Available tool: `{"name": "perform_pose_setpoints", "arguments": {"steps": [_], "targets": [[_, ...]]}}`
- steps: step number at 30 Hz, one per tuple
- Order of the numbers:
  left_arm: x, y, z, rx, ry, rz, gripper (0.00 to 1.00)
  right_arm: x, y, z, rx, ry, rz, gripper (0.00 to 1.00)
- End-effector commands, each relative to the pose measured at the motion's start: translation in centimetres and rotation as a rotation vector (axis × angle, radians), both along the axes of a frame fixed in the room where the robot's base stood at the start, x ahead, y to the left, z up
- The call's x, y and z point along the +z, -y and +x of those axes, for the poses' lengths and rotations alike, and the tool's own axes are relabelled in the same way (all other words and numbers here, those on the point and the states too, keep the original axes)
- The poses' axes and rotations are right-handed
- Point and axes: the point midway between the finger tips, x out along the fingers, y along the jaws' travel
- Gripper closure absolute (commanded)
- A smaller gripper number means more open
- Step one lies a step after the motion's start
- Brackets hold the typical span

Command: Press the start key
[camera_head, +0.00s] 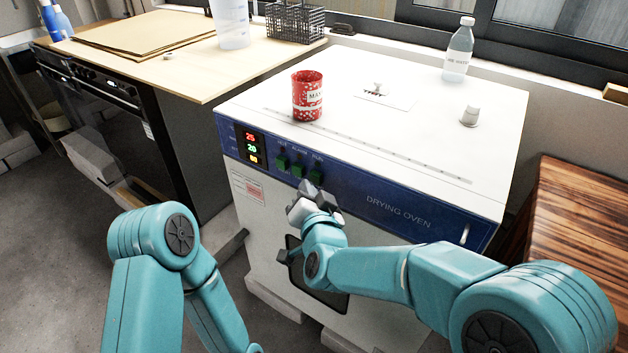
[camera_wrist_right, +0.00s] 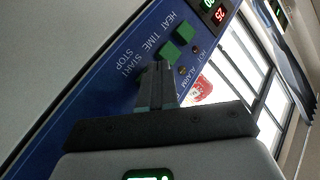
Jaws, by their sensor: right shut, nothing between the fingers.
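The drying oven (camera_head: 420,150) has a blue front panel (camera_head: 400,207) with a row of green keys. In the right wrist view the green key by HEAT (camera_wrist_right: 185,34) and the one by TIME (camera_wrist_right: 169,51) show clearly. The START/STOP label (camera_wrist_right: 127,63) is beside my fingers; its key is mostly hidden behind them in that view. In the head view the rightmost green key (camera_head: 315,177) is just above my fingertips. My right gripper (camera_head: 318,190) is shut and empty, its fingertips (camera_wrist_right: 158,72) close to this key; contact cannot be told. My left gripper is out of view.
Lit displays (camera_head: 251,147) are left of the keys. A wooden surface (camera_head: 575,225) is at right.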

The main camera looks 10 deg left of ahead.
Motion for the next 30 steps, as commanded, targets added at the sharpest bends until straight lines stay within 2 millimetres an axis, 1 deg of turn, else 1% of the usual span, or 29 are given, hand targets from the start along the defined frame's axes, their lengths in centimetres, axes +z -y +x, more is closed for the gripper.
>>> {"name": "perform_pose_setpoints", "arguments": {"steps": [1,14,30], "targets": [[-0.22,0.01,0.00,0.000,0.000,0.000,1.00,-0.08,0.08,0.16,-0.001,0.001,0.000,1.00],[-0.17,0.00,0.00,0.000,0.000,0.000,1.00,-0.03,0.10,0.25,0.000,0.000,0.000,1.00],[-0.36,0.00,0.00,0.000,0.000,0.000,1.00,-0.06,0.33,0.87,-0.001,0.000,0.000,1.00]]}}
